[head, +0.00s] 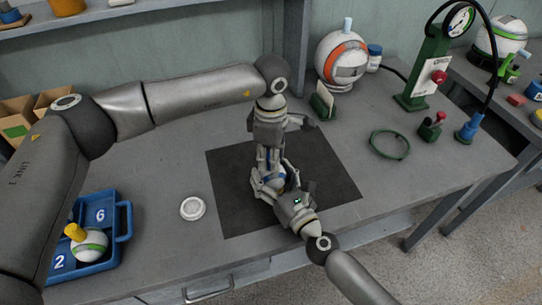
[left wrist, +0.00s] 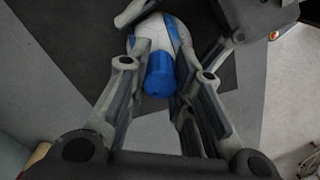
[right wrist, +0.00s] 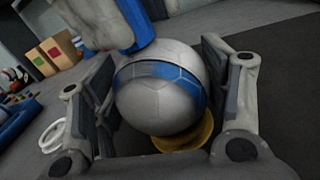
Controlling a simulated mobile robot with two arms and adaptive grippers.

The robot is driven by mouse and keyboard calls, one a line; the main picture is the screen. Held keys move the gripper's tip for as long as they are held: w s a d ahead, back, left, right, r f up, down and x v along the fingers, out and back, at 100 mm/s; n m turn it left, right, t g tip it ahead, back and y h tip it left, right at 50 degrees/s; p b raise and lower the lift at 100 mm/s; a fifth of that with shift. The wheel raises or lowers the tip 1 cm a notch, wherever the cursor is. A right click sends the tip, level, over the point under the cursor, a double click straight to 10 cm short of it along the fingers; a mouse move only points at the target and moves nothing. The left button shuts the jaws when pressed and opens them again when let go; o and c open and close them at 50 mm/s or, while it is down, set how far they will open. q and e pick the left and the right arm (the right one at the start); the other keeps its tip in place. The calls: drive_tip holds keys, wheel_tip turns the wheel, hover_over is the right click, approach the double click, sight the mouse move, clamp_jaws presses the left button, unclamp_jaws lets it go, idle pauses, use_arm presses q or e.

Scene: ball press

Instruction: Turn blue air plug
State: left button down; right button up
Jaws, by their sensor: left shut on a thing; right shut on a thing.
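The ball (right wrist: 158,100), white with a blue band, rests on a yellow ring (right wrist: 190,135) in the right wrist view. Its blue air plug (left wrist: 160,74) stands up from its top. My left gripper (left wrist: 160,68) comes down from above and is shut on the blue plug, a finger on each side. The plug's lower part also shows in the right wrist view (right wrist: 136,24). My right gripper (right wrist: 160,62) is shut around the ball's sides from the front. In the head view the grippers hide most of the ball (head: 277,181).
The dark mat (head: 325,185) lies under the ball. A white ring (head: 193,208) and a blue tray (head: 122,227) with another ball are at left. A green ring (head: 389,144), green pump (head: 428,75) and orange-banded ball (head: 342,57) stand at right and back.

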use_arm(q)
drive_tip(key=shift+w+d+r, duration=0.1)
drive_tip(key=shift+r, duration=0.2)
use_arm(e)
drive_tip(key=shift+s+f, duration=0.2)
drive_tip(key=shift+f, duration=0.3)
use_arm(q)
drive_tip(key=c, duration=1.4)
unclamp_jaws()
drive_tip(key=shift+o, duration=1)
drive_tip(key=shift+f, duration=0.15)
use_arm(e)
drive_tip(key=shift+r, duration=0.1)
use_arm(q)
wheel_tip(320, 180, up, 12)
use_arm(e)
drive_tip(key=shift+w+r, duration=0.15)
drive_tip(key=shift+r, duration=0.1)
drive_tip(key=o, duration=1.2)
drive_tip(key=shift+o, duration=0.2)
